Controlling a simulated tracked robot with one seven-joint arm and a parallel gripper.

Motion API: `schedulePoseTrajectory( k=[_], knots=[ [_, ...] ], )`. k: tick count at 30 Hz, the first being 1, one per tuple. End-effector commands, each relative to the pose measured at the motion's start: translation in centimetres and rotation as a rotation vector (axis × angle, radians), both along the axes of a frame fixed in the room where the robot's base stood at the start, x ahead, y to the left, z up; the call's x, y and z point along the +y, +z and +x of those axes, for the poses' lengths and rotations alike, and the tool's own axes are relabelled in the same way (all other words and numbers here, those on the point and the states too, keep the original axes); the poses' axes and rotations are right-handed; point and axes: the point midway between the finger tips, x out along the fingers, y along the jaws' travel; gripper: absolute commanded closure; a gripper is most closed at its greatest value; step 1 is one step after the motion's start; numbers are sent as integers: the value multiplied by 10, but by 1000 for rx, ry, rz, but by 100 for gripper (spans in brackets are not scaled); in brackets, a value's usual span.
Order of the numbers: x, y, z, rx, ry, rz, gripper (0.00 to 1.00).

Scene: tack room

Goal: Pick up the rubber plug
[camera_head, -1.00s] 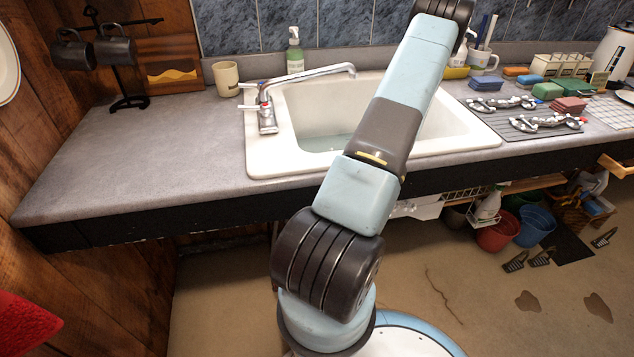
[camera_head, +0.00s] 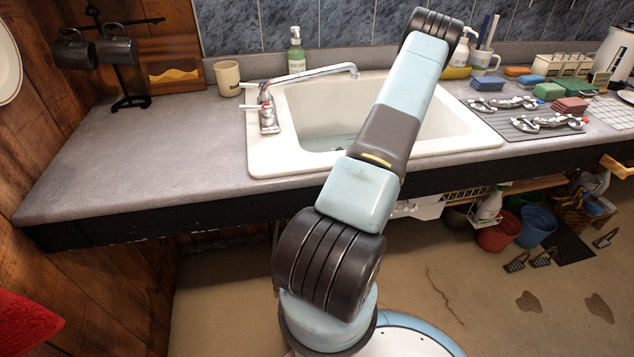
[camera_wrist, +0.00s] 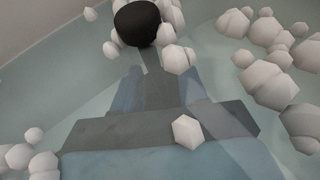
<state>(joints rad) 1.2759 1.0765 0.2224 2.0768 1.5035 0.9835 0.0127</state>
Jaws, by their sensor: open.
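The rubber plug, a dark rounded thing (camera_wrist: 137,23), shows at the top of the wrist view with white foam bubbles beside it. My gripper (camera_wrist: 150,68) extends up the middle of that view, with its far end just below the plug in the picture. It is open and holds nothing that I can see. Whether it touches the plug I cannot tell. In the head view the white sink (camera_head: 270,150) holds some water, and my arm crosses in front of it. The plug and my gripper are hidden there.
White foam clumps (camera_wrist: 270,80) lie around, mostly at the right. The faucet (camera_head: 268,110) stands on the sink's left rim, its spout reaching over the basin. A mug (camera_head: 227,78) and a soap bottle (camera_head: 296,52) stand behind. The left counter (camera_head: 150,150) is largely clear.

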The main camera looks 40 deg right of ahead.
Motion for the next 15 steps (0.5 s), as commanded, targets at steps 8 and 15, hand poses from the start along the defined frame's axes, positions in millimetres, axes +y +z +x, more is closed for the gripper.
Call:
schedulePoseTrajectory(
  k=[8, 15],
  knots=[
    [0, 0, 0, 0, 0, 0, 69],
    [0, 0, 0, 1, 0, 0, 92]
  ],
)
